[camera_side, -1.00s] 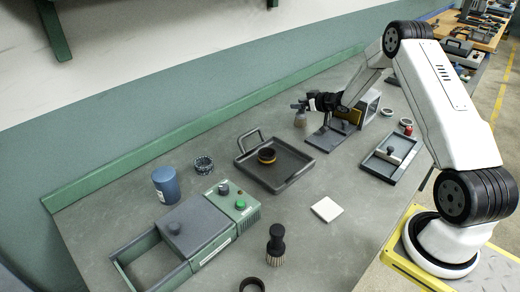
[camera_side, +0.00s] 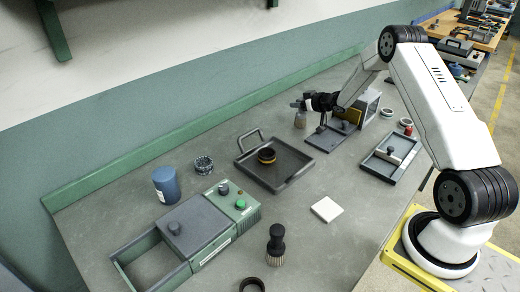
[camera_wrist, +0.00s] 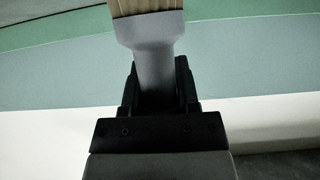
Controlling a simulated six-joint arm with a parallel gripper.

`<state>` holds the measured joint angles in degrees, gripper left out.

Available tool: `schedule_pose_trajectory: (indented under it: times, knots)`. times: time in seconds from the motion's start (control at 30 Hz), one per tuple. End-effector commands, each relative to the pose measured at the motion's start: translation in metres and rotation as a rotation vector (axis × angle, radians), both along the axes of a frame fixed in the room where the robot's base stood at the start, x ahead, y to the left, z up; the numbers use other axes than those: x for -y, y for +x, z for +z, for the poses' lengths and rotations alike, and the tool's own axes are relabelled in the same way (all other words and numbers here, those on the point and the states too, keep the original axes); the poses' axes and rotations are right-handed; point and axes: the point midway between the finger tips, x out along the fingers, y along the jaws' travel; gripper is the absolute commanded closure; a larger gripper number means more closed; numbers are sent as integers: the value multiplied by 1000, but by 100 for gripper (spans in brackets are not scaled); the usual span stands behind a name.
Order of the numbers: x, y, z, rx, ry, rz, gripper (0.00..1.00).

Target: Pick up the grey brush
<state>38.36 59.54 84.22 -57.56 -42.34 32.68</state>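The grey brush (camera_wrist: 153,45) has a flat grey handle and pale tan bristles. In the wrist view its handle sits between the two black fingers of my gripper (camera_wrist: 158,85), which look shut on it. The bristle end points away from the gripper body, and its tip is cut off by the top of the picture. In the side view the brush (camera_side: 300,120) shows small under my gripper (camera_side: 299,104), with its lower end down near the bench. I cannot tell whether it touches the bench.
A dark plate with a box-like fixture (camera_side: 367,106) stands close on the right. A black-handled round brush (camera_side: 276,245) stands in front. The green back ledge (camera_side: 200,122) runs behind.

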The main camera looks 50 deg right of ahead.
Motion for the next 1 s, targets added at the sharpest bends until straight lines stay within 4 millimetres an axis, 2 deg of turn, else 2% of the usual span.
schedule_pose_trajectory:
  times: [0.53, 0.8, 1.0]
  knots:
    - [0, 0, 7, 2, -1, 0, 100]
    - [0, 0, 32, 2, -3, 1, 100]
    - [-7, -14, 52, 2, -1, 0, 100]
